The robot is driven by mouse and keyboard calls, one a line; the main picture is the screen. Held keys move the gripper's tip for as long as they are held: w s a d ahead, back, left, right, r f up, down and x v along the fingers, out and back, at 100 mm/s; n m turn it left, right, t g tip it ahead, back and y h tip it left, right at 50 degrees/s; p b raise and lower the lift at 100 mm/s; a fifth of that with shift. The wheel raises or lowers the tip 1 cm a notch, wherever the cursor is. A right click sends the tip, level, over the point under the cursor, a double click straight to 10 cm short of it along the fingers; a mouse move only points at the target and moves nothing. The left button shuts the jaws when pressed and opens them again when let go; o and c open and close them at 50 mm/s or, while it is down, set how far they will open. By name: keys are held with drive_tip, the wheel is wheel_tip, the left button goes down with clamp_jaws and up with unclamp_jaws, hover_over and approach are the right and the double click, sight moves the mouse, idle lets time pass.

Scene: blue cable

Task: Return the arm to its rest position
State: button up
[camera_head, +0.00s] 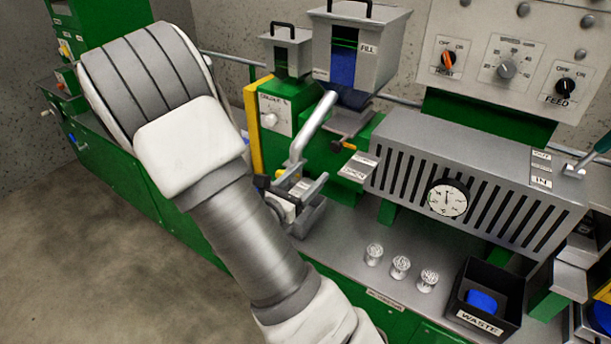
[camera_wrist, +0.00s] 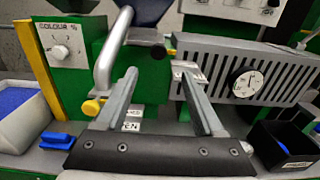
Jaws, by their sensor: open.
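My gripper (camera_head: 304,186) is in front of the green machine, below a bent silver pipe (camera_head: 312,130), partly hidden by my arm in the head view. In the wrist view my gripper (camera_wrist: 160,78) has its two grey fingers spread apart, with nothing held between them. The silver pipe (camera_wrist: 112,48) passes close to the left finger in the picture. The right fingertip overlaps the left end of the slotted grey housing (camera_wrist: 222,62); I cannot tell whether they touch. My arm is bent and extends across the left and middle of the head view.
A grey hopper (camera_head: 387,67) marked FILL stands above the pipe. The slotted housing (camera_head: 400,135) carries a round gauge (camera_head: 447,199). Open floor (camera_head: 110,265) lies at lower left.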

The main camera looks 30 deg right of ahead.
drive_tip(key=shift+s+a, duration=0.15)
drive_tip(key=shift+a, duration=0.15)
idle(0.4)
drive_tip(key=s+a+r+m+g+y+p, duration=0.1)
drive_tip(key=s+r+m+g+y+p, duration=0.45)
drive_tip(key=s+m, duration=0.8)
drive_tip(key=s+a+r+m+t+y+p, duration=0.2)
drive_tip(key=a+r+m+t+y, duration=0.2)
drive_tip(key=a+r+m+y, duration=0.5)
drive_tip(key=a+r+y, duration=0.2)
drive_tip(key=a+r, duration=0.3)
drive_tip(key=a, duration=0.3)
drive_tip(key=shift+a+r+p, duration=0.2)
drive_tip(key=shift+a+p, duration=0.15)
drive_tip(key=shift+p, duration=0.05)
drive_tip(key=shift+s, duration=0.1)
